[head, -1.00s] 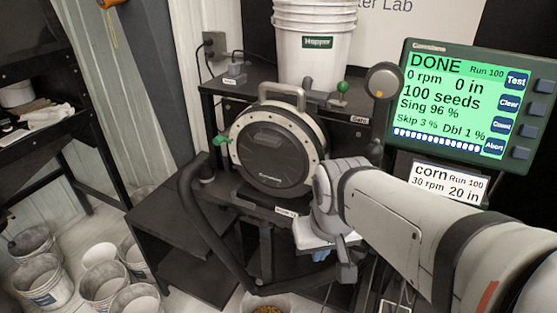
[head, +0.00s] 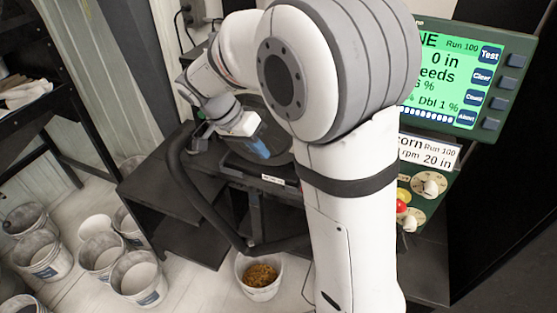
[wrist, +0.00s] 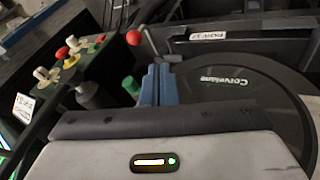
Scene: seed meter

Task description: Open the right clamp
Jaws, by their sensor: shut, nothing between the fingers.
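My gripper (head: 261,154) is in front of the round black seed meter (head: 274,118), with its blue fingers pointing down and right. In the wrist view the fingers (wrist: 157,70) are shut and empty over the edge of the seed meter cover (wrist: 225,100). How far the clamp is open cannot be told. My arm hides the right side of the meter in the head view.
A red-knobbed lever (wrist: 134,37) stands close to the fingertips. The control panel (head: 420,195) with knobs is right of my arm. A monitor (head: 465,75) stands behind it. A bucket of seed (head: 259,278) and several buckets are on the floor.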

